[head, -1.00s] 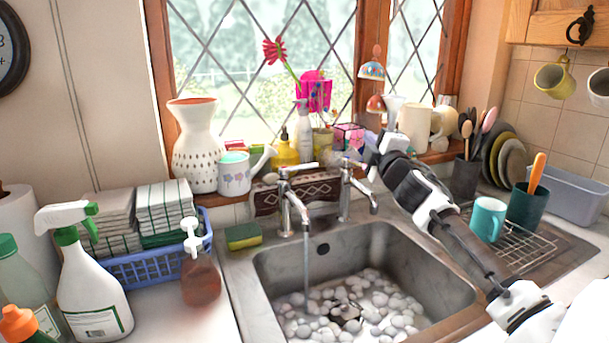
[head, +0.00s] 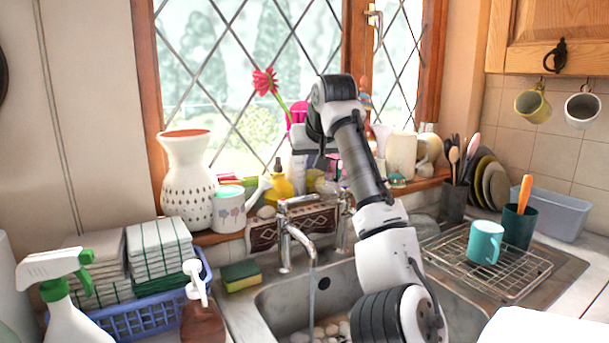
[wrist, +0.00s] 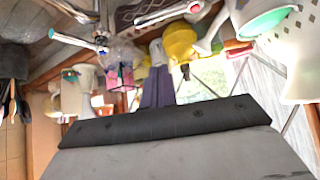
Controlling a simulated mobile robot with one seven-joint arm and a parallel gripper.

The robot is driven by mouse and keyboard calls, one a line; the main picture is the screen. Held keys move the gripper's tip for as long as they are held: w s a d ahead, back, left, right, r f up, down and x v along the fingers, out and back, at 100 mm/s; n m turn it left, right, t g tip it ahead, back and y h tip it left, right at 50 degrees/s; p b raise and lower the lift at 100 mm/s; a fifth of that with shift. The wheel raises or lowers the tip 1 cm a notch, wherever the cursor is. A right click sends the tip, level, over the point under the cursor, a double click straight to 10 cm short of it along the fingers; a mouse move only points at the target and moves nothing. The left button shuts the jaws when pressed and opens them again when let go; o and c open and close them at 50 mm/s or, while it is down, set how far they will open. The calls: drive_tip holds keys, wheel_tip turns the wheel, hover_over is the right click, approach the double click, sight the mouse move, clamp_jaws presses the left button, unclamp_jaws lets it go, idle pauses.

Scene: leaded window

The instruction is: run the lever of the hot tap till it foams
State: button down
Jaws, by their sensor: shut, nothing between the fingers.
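The hot tap (head: 291,232) is the chrome tap left of my arm; water runs from its spout into the sink (head: 272,303). Its lever (head: 297,201) also shows in the wrist view (wrist: 166,14), with a red dot at its end. The second tap (head: 343,225) is mostly behind my arm; in the wrist view its lever (wrist: 78,41) has a blue dot. My gripper (wrist: 165,118) is shut and empty, filling the bottom of the wrist view, apart from both levers. Its fingertips are not clear in the head view. Pale rounded lumps (head: 322,332) lie in the sink; I cannot tell whether they are foam.
The sill behind the taps is crowded with a white vase (head: 187,182), a watering can (head: 229,208), a yellow bottle (head: 279,181) and a flower (head: 265,82). A sponge (head: 241,276) lies left of the taps. A drying rack (head: 520,281) with a teal mug (head: 485,242) stands right.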

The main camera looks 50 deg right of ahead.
drive_tip(key=shift+w+d+f+p, duration=0.25)
drive_tip(key=shift+w+f+p, duration=0.1)
drive_tip(key=shift+f, duration=0.9)
drive_tip(key=shift+w+d+f+p, duration=0.2)
drive_tip(key=shift+w+f+p, duration=0.15)
drive_tip(key=shift+f, duration=0.9)
drive_tip(key=shift+w+d+f+p, duration=0.25)
drive_tip(key=shift+f+p, duration=0.1)
drive_tip(key=shift+f, duration=0.9)
